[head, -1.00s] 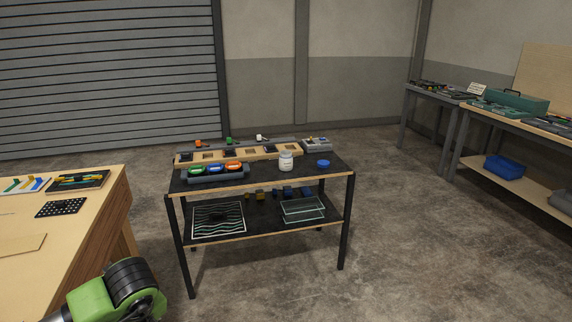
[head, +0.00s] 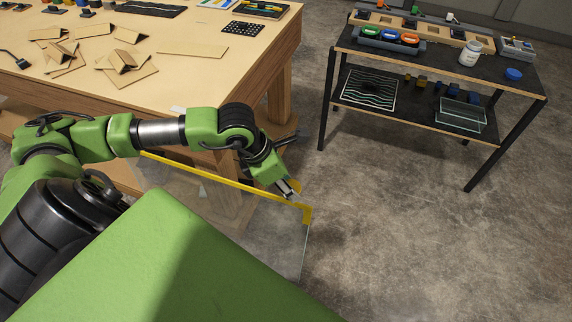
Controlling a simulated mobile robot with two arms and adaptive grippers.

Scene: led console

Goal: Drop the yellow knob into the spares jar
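A white jar (head: 470,54) with a label stands upright on the top shelf of the black cart, towards its right side. A blue round lid-like disc (head: 513,74) lies to its right. I cannot pick out the yellow knob for sure; small dark-yellow pieces (head: 424,84) sit on the cart's lower shelf. My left gripper (head: 289,189) hangs over the floor between the workbench and the cart, well apart from both jar and shelf pieces. Its fingers are too small to read. My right gripper is out of view.
The wooden workbench (head: 230,75) holds cardboard pieces. The cart (head: 440,70) carries a wooden rack, a bin of coloured rings (head: 390,40) and a grey box (head: 515,47). A yellow-edged clear panel (head: 225,181) lies below my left arm. Floor in front of the cart is clear.

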